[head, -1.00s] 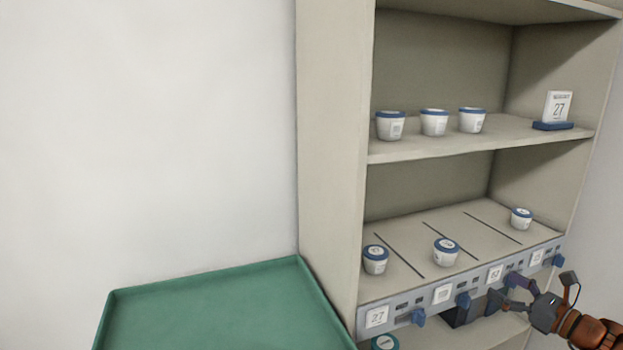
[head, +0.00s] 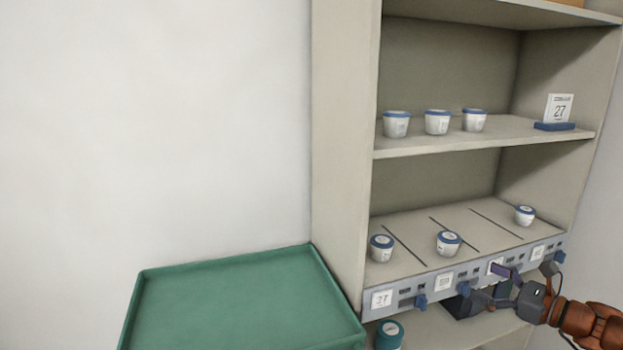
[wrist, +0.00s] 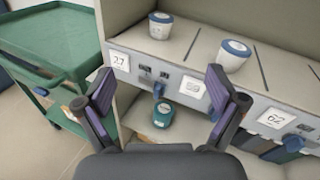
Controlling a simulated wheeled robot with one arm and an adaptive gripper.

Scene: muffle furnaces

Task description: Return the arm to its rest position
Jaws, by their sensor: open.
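My gripper (head: 492,285) is open and empty in front of the shelf's lower front strip, at the lower right of the head view. In the wrist view its two fingers (wrist: 167,100) stand wide apart with nothing between them. My orange and dark arm reaches in from the right edge of the head view. Behind the gap between the fingers, the wrist view shows a teal-lidded container (wrist: 163,115) on the lower shelf, apart from the gripper. The same container (head: 389,335) shows at the bottom of the head view.
The shelf unit (head: 343,150) holds white tubs with blue lids (head: 448,243) on two levels. Its labelled strip (head: 410,292) carries protruding blue knobs close to my gripper. A date card (head: 558,108) stands upper right. A green tray (head: 240,300) lies at the left.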

